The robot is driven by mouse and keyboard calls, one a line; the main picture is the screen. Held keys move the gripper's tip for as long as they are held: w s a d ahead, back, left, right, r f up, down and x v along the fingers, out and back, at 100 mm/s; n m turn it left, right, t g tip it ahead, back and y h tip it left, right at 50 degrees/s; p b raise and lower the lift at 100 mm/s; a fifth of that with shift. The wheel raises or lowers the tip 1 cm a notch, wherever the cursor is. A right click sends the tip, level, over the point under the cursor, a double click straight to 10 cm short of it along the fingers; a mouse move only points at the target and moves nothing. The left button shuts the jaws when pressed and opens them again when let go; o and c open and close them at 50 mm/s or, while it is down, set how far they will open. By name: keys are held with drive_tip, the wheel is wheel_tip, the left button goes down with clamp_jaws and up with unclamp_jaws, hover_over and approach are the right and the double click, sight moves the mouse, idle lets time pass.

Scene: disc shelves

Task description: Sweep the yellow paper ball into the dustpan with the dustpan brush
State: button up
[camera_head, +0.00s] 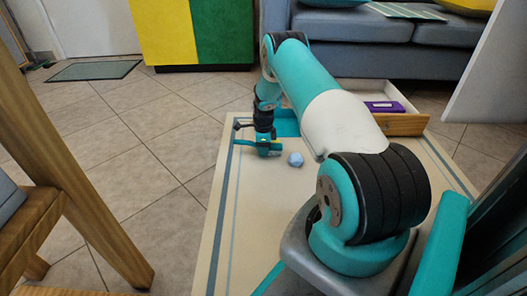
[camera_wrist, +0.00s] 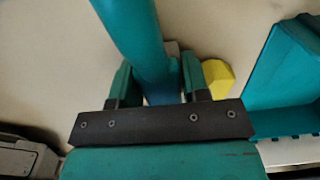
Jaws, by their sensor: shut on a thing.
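My gripper (camera_wrist: 157,78) is shut on the teal handle of the dustpan brush (camera_wrist: 135,30), which runs up between its two fingers in the wrist view. In the head view my gripper (camera_head: 262,133) is low over the pale mat, with a teal bar of the brush (camera_head: 270,145) at it. The yellow paper ball (camera_wrist: 218,76) is just right of the right finger in the wrist view. The teal dustpan (camera_wrist: 283,65) is right of the ball, with a small gap between them. I cannot make out the yellow ball in the head view. The brush's bristles are hidden.
An open wooden drawer (camera_head: 405,124) with a purple box (camera_head: 384,107) is behind to the right. A blue sofa (camera_head: 350,30) stands at the back.

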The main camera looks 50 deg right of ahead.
drive_tip(key=shift+w+d, duration=0.7)
drive_tip(key=shift+d, duration=0.2)
drive_tip(key=shift+r, duration=0.1)
drive_tip(key=r+p, duration=0.3)
drive_tip(key=s+a+r+p, duration=0.1)
drive_tip(key=r+p, duration=0.2)
drive_tip(key=p, duration=0.1)
drive_tip(key=s+a+r+p, duration=0.1)
drive_tip(key=r+p, duration=0.3)
drive_tip(key=shift+a, duration=0.2)
drive_tip(key=shift+f, duration=0.1)
idle(0.4)
